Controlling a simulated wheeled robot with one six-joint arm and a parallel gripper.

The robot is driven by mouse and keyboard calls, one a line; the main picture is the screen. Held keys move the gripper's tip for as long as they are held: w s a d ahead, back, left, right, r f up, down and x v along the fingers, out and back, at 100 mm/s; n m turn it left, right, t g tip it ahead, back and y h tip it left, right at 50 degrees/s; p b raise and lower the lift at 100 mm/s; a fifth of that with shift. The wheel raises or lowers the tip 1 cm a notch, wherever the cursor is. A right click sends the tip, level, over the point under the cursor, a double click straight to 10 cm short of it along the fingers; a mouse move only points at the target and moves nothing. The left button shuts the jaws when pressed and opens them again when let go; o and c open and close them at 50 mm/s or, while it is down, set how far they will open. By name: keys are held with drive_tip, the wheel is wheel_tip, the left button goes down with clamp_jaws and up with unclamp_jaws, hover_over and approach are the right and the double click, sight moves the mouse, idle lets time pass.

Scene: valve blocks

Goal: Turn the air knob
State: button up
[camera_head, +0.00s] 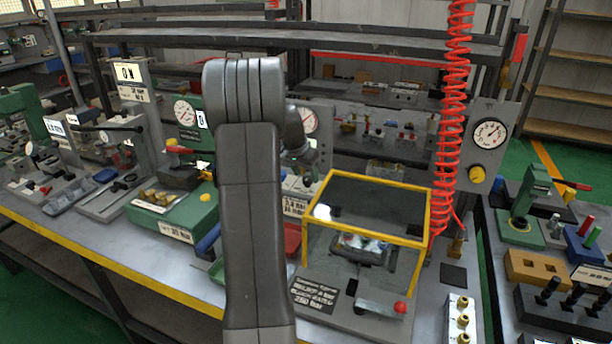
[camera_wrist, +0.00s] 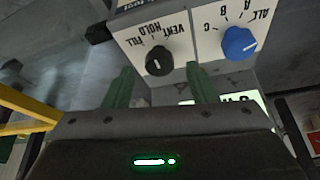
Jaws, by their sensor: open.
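In the wrist view a black knob (camera_wrist: 158,62) sits on a white panel face lettered FILL, VENT, HOLD, which appears upside down. A blue knob (camera_wrist: 239,42) sits on the adjoining white face lettered ALL, A, B, C. My gripper (camera_wrist: 160,70) is open, its two green fingers on either side of the black knob in the picture. I cannot tell whether they touch it. No label reading "air" is legible. In the head view my arm covers these knobs and most of my gripper.
A yellow-framed clear box (camera_head: 367,207) stands right of my arm. A grey panel with a gauge and a yellow knob (camera_head: 476,174) is further right, by a red coiled hose (camera_head: 455,90). A green block (camera_head: 172,214) is at left on the crowded bench.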

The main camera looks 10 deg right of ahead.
drive_tip(key=v, duration=1.2)
drive_tip(key=shift+r, duration=0.25)
drive_tip(key=shift+s+a, duration=0.1)
drive_tip(key=x, duration=1.4)
drive_tip(key=shift+r, duration=0.1)
